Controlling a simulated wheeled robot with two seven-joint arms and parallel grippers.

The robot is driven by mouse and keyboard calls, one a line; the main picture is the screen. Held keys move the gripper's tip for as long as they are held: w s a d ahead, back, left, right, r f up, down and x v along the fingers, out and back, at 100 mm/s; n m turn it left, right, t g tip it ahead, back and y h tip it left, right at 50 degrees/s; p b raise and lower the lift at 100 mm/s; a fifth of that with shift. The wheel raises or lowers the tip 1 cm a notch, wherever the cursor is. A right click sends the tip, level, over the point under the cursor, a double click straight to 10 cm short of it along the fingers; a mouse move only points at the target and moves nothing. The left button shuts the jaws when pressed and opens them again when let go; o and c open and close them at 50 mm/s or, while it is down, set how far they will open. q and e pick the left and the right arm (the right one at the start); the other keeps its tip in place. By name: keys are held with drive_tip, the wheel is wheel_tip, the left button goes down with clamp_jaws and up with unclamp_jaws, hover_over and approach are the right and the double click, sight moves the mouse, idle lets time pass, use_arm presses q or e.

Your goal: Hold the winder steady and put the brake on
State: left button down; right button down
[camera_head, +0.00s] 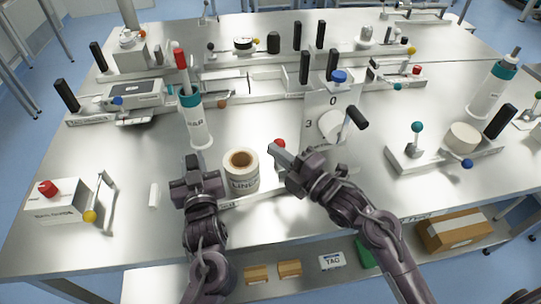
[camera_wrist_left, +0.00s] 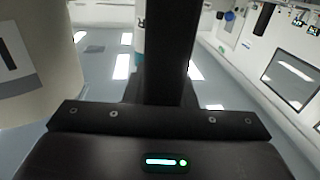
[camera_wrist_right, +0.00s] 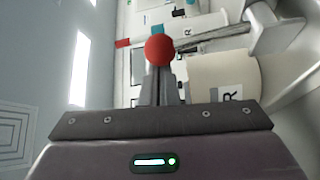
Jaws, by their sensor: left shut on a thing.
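The winder (camera_head: 232,203) stands at the table's front edge. It carries a cream roll (camera_head: 242,177) with a brown core, also seen at the left of the left wrist view (camera_wrist_left: 30,60). My left gripper (camera_head: 198,170) is beside the roll's left side, shut on a dark upright handle (camera_wrist_left: 170,45). The head view hides most of that handle. My right gripper (camera_head: 276,150) is to the right of the roll, its narrow fingers together. A red ball knob (camera_head: 280,143) is just beyond its fingertips, also in the right wrist view (camera_wrist_right: 160,50). I cannot tell whether they touch.
A teal-capped bottle (camera_head: 196,122) stands behind my left gripper. A white box with a red knob (camera_head: 57,202) is at left; another roll unit (camera_head: 445,150) is at right. Boxes lie on the lower shelf.

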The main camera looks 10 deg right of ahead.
use_arm(q)
drive_tip(key=shift+s+f, duration=0.15)
drive_tip(key=shift+f, duration=0.45)
use_arm(e)
drive_tip(key=d+m, duration=0.1)
drive_tip(key=d+m+t, duration=0.1)
drive_tip(key=m, duration=0.1)
drive_tip(key=shift+w+d, duration=0.3)
drive_tip(key=shift+d, duration=0.1)
use_arm(q)
drive_tip(key=shift+a, duration=0.1)
use_arm(e)
drive_tip(key=shift+w+d+f+m+t, duration=0.1)
drive_tip(key=shift+d+m+t, duration=0.85)
drive_tip(key=shift+m, duration=0.45)
drive_tip(key=shift+a, duration=0.1)
drive_tip(key=s+d, duration=0.2)
drive_tip(key=s, duration=0.7)
drive_tip(key=shift+s, duration=0.3)
use_arm(q)
drive_tip(key=shift+r+p, duration=0.25)
drive_tip(key=shift+p, duration=0.25)
use_arm(e)
drive_tip(key=shift+w+r, duration=0.1)
drive_tip(key=shift+r, duration=0.25)
